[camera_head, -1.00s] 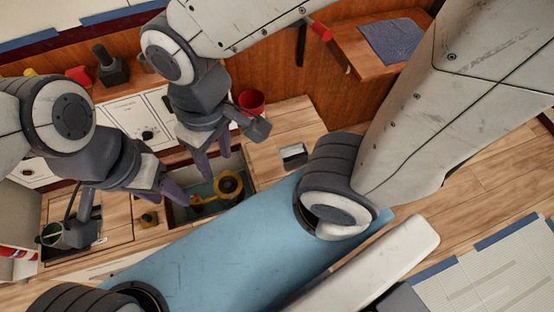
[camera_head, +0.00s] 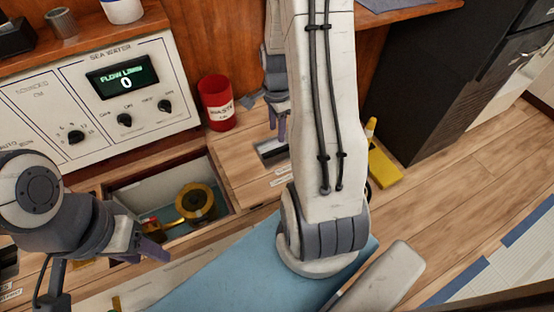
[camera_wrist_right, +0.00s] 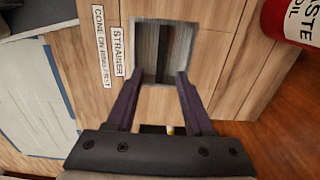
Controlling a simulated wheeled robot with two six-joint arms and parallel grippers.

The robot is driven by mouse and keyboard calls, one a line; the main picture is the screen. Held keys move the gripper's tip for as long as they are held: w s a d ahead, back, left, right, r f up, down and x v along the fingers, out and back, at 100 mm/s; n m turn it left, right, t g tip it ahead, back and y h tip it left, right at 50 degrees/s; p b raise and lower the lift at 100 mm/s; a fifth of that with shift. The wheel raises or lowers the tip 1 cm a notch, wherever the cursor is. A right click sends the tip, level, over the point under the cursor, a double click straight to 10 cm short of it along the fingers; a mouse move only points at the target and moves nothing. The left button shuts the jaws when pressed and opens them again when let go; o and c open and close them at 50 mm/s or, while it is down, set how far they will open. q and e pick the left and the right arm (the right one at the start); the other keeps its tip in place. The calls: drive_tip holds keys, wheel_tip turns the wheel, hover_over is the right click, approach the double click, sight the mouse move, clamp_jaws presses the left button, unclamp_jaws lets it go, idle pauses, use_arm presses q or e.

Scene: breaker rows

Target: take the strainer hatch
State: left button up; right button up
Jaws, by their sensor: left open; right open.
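The strainer hatch (camera_wrist_right: 215,40) is a wooden panel with a metal recessed handle (camera_wrist_right: 166,50) and a STRAINER label (camera_wrist_right: 118,52). In the head view, the handle recess (camera_head: 270,152) is right of an open well, partly hidden by my right arm. My right gripper (camera_wrist_right: 157,77) is open, its fingertips at the near edge of the recess, holding nothing; contact is unclear. It also shows in the head view (camera_head: 278,124). My left gripper (camera_head: 158,250) is open and empty beside the well, far from the hatch.
The open well (camera_head: 130,195) holds a yellow round strainer part (camera_head: 196,203). A red waste bin (camera_head: 217,103) stands behind the hatch. A control panel (camera_head: 100,90) with knobs and display is at the back left. A blue cushion (camera_head: 215,275) lies in front.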

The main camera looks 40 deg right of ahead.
sight(277, 149)
wheel_tip(277, 149, down, 5)
drive_tip(key=shift+f+b, duration=0.15)
drive_tip(key=shift+b, duration=0.8)
wheel_tip(277, 149, down, 5)
drive_tip(key=b, duration=0.2)
drive_tip(key=shift+w+d+b, duration=0.1)
drive_tip(key=shift+b, duration=0.25)
clamp_jaws()
